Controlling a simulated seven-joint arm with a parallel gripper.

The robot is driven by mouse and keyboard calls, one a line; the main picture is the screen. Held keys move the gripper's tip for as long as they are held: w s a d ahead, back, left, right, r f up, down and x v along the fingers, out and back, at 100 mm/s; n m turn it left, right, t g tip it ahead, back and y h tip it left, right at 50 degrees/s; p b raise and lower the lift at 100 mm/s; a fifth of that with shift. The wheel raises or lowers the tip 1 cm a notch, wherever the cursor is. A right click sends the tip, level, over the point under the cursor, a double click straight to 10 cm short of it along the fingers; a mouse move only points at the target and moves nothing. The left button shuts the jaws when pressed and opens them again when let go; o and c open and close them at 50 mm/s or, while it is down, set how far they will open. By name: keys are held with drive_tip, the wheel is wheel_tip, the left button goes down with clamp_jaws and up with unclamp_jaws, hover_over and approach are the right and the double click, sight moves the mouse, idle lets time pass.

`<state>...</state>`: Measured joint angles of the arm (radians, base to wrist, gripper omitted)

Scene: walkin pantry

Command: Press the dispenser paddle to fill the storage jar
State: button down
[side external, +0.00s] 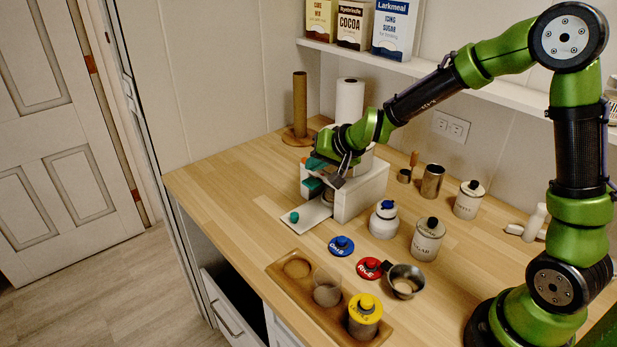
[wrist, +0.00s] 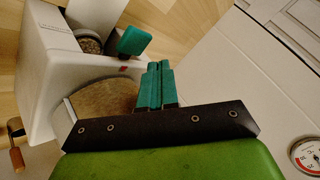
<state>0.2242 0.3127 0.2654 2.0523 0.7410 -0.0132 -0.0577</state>
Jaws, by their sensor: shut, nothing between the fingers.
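The white dispenser (side external: 362,190) stands on the wooden counter; its open hopper (wrist: 105,97) holds tan contents in the wrist view. A teal paddle (wrist: 133,41) sticks out at its front. A teal knob (side external: 294,217) low at the dispenser's front in the side view may be the same part; I cannot tell. A round jar (wrist: 90,43) with grainy contents stands in the dispenser's bay, mostly hidden. My gripper (wrist: 154,66) is shut and empty, its teal fingers just right of the paddle in the wrist view. Contact is unclear.
A wooden tray (side external: 312,307) holds a clear jar (side external: 327,290) and a yellow-lidded jar (side external: 364,318). Canisters stand right of the dispenser, a paper roll (side external: 349,101) behind. Counter left of it is clear.

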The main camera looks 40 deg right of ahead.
sight(309, 179)
drive_tip(key=shift+f, duration=0.6)
drive_tip(key=shift+f, duration=0.2)
idle(1.6)
drive_tip(key=shift+f, duration=0.25)
drive_tip(key=shift+f, duration=0.75)
idle(0.9)
drive_tip(key=shift+r, duration=1.2)
drive_tip(key=shift+a+r, duration=0.15)
drive_tip(key=shift+r, duration=2.35)
